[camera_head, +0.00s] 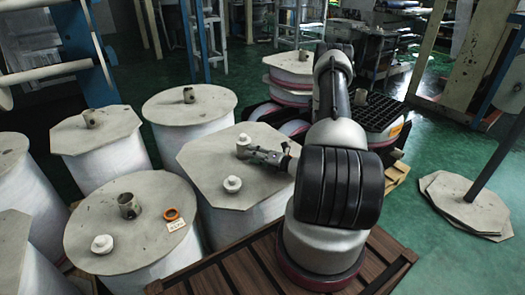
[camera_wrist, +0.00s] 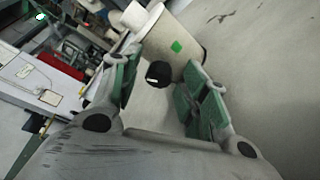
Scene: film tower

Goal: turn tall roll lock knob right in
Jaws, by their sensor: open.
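A tall white film roll with an angular grey top board (camera_head: 215,160) stands left of my arm. A short pale core tube (camera_head: 243,141) rises from the board. In the wrist view the tube (camera_wrist: 190,35) is beige with a green square mark. A small black knob (camera_wrist: 158,73) shows at the tube's side, between and beyond the green finger pads. My gripper (camera_wrist: 165,88) is open and empty, its fingers apart on either side of the knob. In the head view my gripper (camera_head: 253,154) is low over the board, beside the tube; the knob is not clear there.
A white round cap (camera_head: 232,184) sits on the same board, nearer the front. A neighbouring roll (camera_head: 128,210) carries a tube, a white cap, an orange ring (camera_head: 172,214) and a small label. Several other rolls crowd the left. A black crate (camera_head: 380,112) stands behind my arm.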

